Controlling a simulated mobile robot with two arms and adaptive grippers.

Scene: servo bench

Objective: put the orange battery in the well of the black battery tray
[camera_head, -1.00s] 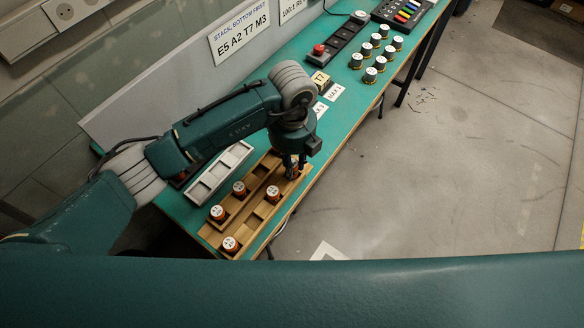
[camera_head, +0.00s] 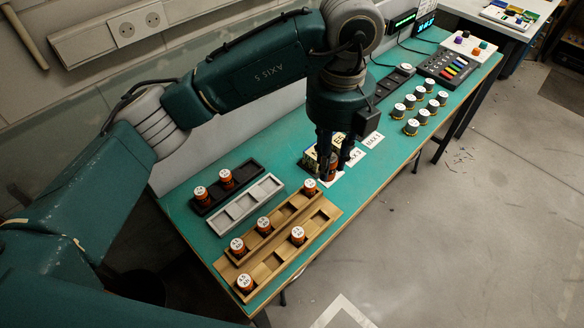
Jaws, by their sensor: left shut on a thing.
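The black battery tray (camera_head: 215,208) lies on the left part of the bench. Two orange batteries stand in it, one in the left well (camera_head: 202,196) and one in the middle well (camera_head: 226,179); its right end (camera_head: 247,169) looks empty. My left gripper (camera_head: 333,170) points down to the right of the trays, over the bench near the white cards. It is shut on an orange battery (camera_head: 333,173), mostly hidden by the fingers. My right gripper is not in view.
A grey tray (camera_head: 238,207) with empty wells lies beside the black one. A wooden tray (camera_head: 323,213) holds several orange batteries. Several dark, white-topped cylinders (camera_head: 411,127) and a keypad (camera_head: 448,72) are farther right.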

